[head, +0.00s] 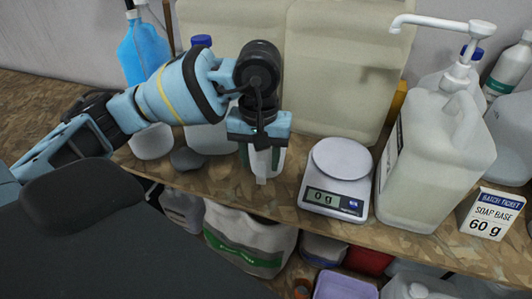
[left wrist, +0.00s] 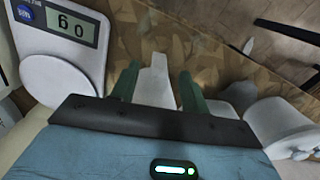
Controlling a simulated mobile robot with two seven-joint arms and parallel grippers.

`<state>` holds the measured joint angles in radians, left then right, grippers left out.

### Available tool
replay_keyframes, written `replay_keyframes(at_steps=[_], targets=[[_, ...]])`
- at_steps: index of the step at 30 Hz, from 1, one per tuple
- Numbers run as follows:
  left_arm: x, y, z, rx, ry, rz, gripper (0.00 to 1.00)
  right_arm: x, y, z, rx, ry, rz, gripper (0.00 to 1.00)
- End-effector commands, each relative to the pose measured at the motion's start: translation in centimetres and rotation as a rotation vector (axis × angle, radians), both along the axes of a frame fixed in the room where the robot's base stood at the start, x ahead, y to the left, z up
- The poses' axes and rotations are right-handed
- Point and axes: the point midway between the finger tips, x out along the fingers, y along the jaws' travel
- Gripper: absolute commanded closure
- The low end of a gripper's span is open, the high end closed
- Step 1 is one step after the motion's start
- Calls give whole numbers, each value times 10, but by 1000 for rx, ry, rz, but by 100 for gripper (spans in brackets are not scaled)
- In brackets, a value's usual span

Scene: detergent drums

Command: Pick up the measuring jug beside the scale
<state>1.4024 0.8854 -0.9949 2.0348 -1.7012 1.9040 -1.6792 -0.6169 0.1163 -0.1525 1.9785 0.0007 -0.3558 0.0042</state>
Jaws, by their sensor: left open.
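The white measuring jug (head: 262,168) stands on the wooden bench left of the scale (head: 336,178), mostly hidden under my left gripper (head: 263,160). The scale is white with a round plate, and its display reads 0 g. My left gripper points down over the jug. In the left wrist view the jug (left wrist: 155,78) shows between the two green fingers of the gripper (left wrist: 157,85), which are open. Whether a finger touches the jug cannot be told. The scale (left wrist: 62,50) is at the upper left there. My right gripper is not in view.
A large pump drum (head: 420,165) stands right of the scale, beside a ticket (head: 492,213) reading soap base 60 g. Big beige drums (head: 325,70) stand behind. A blue bottle (head: 145,50) is at the back left. A lower shelf holds more containers and a purple tub (head: 343,286).

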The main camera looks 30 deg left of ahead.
Motion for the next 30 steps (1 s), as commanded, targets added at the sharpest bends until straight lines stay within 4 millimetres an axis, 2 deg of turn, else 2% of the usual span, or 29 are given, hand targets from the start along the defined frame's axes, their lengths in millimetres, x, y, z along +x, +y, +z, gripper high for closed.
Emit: replay_keyframes(at_steps=[5, 10, 15, 23, 30], targets=[[-1, 0, -6, -1, -1, 1, 55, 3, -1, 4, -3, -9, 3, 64], [-2, -1, -29, 0, -2, 0, 55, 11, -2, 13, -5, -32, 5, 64], [-2, -1, -48, -2, -1, 1, 55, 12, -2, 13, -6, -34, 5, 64], [-1, -1, -52, -1, -2, 1, 55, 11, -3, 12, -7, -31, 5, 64], [-1, -1, -51, -1, -2, 1, 83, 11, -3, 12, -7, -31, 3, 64]])
